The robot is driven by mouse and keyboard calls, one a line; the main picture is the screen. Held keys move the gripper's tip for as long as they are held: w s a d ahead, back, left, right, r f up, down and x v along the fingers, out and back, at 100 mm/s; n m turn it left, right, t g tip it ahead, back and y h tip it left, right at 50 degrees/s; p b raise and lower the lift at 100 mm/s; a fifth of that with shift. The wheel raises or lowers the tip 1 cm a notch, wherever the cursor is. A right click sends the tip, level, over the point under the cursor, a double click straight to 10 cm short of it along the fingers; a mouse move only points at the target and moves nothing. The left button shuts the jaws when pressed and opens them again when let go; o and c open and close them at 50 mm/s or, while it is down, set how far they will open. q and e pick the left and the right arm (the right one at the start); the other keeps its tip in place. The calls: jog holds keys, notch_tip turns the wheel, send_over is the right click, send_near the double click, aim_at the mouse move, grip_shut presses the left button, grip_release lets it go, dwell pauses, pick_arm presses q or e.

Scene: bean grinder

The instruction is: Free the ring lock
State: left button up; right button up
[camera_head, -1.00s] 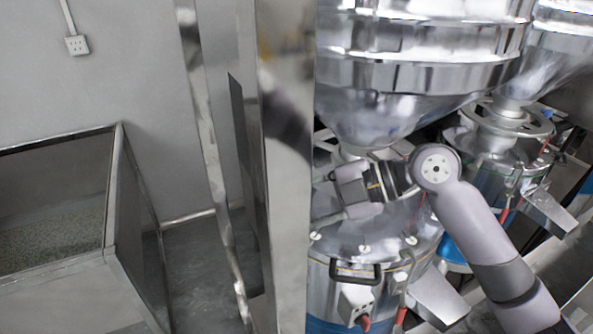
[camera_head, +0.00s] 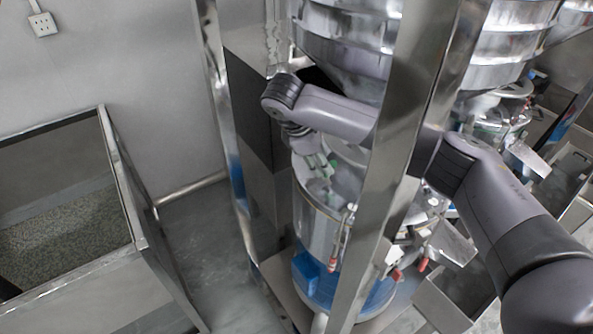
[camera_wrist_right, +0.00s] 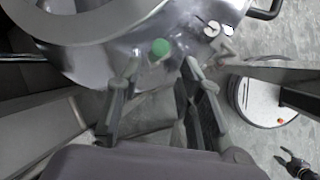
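The grinder (camera_head: 320,220) is a shiny metal drum with a blue lower part, under a large metal hopper (camera_head: 345,40). My right gripper (camera_head: 325,163) is over the grinder's lid, partly hidden by my own arm. In the wrist view my right gripper (camera_wrist_right: 161,64) is open and empty, its fingertips apart. A green knob (camera_wrist_right: 160,47) on the lid lies just beyond and between the fingertips; contact cannot be told. I cannot tell which part is the ring lock. My left gripper (camera_wrist_right: 294,164) shows small in the wrist view, with its tips parted.
A metal post (camera_head: 385,150) stands in front of the grinder, with my right arm passing behind it. A second grinder (camera_head: 490,125) stands at right. An open metal bin (camera_head: 122,175) is at left. The floor (camera_head: 215,235) between bin and grinder is clear.

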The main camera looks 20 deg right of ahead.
aim_at(333, 161)
jog(key=d+f, duration=0.1)
jog(key=d+f+p, duration=0.2)
jog(key=d, duration=0.1)
jog(key=shift+w+f, duration=0.15)
jog(key=shift+w, duration=0.15)
jog(key=shift+p+x, duration=0.35)
jog(key=shift+x, duration=0.8)
jog(key=shift+w+a+f, duration=0.1)
jog(key=shift+w+f, duration=0.05)
jog(key=shift+f, duration=0.5)
jog(key=c, duration=0.7)
pick_arm(q)
jog(key=d+r, duration=0.1)
jog(key=w+d+r, duration=0.1)
jog(key=r, duration=0.1)
jog(key=shift+d+r, duration=0.15)
jog(key=shift+d, duration=0.1)
pick_arm(e)
grip_shut()
